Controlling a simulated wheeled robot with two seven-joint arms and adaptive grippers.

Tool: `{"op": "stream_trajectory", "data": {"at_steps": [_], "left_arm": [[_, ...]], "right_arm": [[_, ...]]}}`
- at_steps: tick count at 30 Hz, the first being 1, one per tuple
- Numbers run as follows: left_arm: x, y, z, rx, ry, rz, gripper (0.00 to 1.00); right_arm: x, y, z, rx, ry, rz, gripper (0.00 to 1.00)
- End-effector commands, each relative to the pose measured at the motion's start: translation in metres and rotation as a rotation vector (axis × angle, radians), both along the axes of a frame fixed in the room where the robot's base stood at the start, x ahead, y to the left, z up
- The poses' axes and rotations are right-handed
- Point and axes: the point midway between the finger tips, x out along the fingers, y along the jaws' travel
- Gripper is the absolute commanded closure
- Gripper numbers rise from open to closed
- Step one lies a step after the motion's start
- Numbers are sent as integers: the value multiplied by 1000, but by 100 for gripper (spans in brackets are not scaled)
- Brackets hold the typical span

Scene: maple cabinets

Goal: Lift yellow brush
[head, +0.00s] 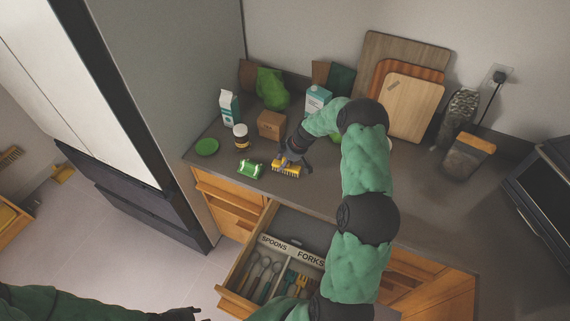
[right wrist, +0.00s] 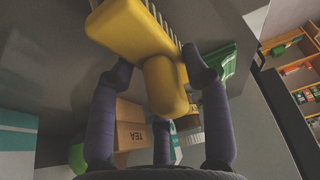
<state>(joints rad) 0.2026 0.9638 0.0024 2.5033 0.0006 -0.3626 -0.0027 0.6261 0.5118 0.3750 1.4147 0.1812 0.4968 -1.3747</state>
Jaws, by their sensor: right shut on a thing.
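The yellow brush (head: 286,171) is at the front of the dark counter, with its pale bristles along one side. My right gripper (head: 290,160) reaches down onto it from above. In the right wrist view the yellow brush (right wrist: 130,28) fills the upper middle, and its stubby yellow handle sits between the fingers of my right gripper (right wrist: 160,75), shut on it. I cannot tell whether the brush touches the counter. My left gripper (head: 182,314) shows only partly at the bottom edge, away from the counter; its fingers are unclear.
A green-wrapped sponge pack (head: 250,168) lies just left of the brush. A brown tea box (head: 271,125), a jar (head: 241,137) and a milk carton (head: 229,105) stand behind. An open cutlery drawer (head: 236,301) juts out below. Cutting boards (head: 412,108) lean on the wall.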

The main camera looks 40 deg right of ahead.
Motion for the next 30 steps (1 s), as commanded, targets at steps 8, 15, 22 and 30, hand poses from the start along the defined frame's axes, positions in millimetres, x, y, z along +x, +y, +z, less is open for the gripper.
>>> {"op": "stream_trajectory", "data": {"at_steps": [8,15,22,30], "left_arm": [[0,0,-3,0,0,0,60],[0,0,-4,0,0,0,60],[0,0,-7,0,0,0,60],[0,0,-9,0,0,0,60]], "right_arm": [[-8,6,38,-2,-2,2,88],[-33,27,78,-2,-3,2,88],[-64,51,99,-1,-2,2,88],[-93,74,115,0,-1,2,88]]}}
